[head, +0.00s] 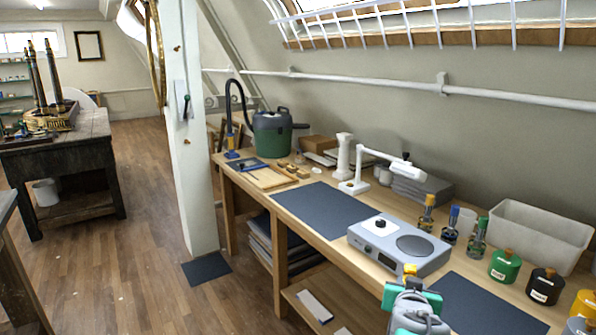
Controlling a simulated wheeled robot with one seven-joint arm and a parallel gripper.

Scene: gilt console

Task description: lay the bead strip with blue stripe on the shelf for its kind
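I cannot pick out a bead strip with a blue stripe in this view. Small shelves (14,80) holding tiny items stand at the far left wall; their contents are too small to tell. The workbench also has a low shelf (345,297) with pale flat pieces (315,306) on it. My gripper (412,290) is at the bottom edge, in front of the bench, with grey and teal parts and a yellow bit at its top. Its fingers are not clear enough to tell whether they are open or hold anything.
The workbench (290,208) carries a grey device (398,246), dark mats (327,210), bottles (450,225), jars (504,266) and a pale bin (540,236). A white post (188,130) stands at its far end. A dark wooden table (65,148) stands left. Wooden floor (150,230) between them is largely open.

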